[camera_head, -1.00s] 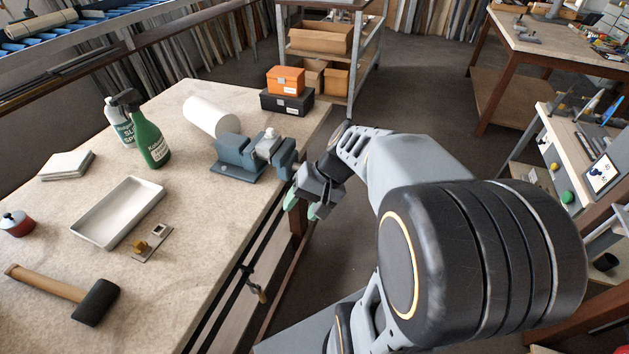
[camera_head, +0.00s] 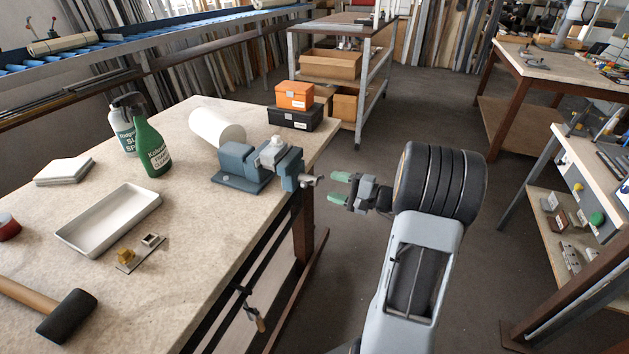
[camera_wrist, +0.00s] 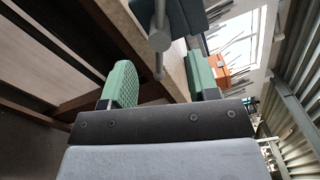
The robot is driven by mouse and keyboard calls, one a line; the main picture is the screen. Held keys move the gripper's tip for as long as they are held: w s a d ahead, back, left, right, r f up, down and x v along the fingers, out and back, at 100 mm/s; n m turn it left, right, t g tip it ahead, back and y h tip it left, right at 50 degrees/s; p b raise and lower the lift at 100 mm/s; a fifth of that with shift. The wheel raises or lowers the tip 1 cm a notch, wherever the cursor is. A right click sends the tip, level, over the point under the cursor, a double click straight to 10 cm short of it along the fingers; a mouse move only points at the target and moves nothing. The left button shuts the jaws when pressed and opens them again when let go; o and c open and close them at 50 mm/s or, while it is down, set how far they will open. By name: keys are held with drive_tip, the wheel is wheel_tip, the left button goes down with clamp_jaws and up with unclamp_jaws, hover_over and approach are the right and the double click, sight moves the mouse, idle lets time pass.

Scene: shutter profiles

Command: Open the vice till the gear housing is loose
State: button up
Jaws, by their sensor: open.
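The blue-grey vice (camera_head: 240,165) stands on the bench near its right edge. The light grey gear housing (camera_head: 271,152) sits between the vice jaws. The vice's screw end and handle (camera_head: 311,180) stick out past the bench edge toward my gripper. My gripper (camera_head: 345,185) is open and empty, with green finger pads, just right of the handle and apart from it. In the wrist view the two green fingers (camera_wrist: 162,88) are spread, and the handle bar with its round hub (camera_wrist: 160,40) shows ahead, between them and higher up.
The bench top (camera_head: 190,240) carries a green spray bottle (camera_head: 152,148), a white tray (camera_head: 108,222), a mallet (camera_head: 66,316) and a paper roll (camera_head: 216,128). Orange (camera_head: 294,95) and black boxes stand behind the vice. The floor right of the bench is clear around my arm.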

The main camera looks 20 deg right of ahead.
sight(313, 179)
drive_tip(key=shift+x, duration=3.55)
drive_tip(key=shift+a, duration=0.1)
clamp_jaws()
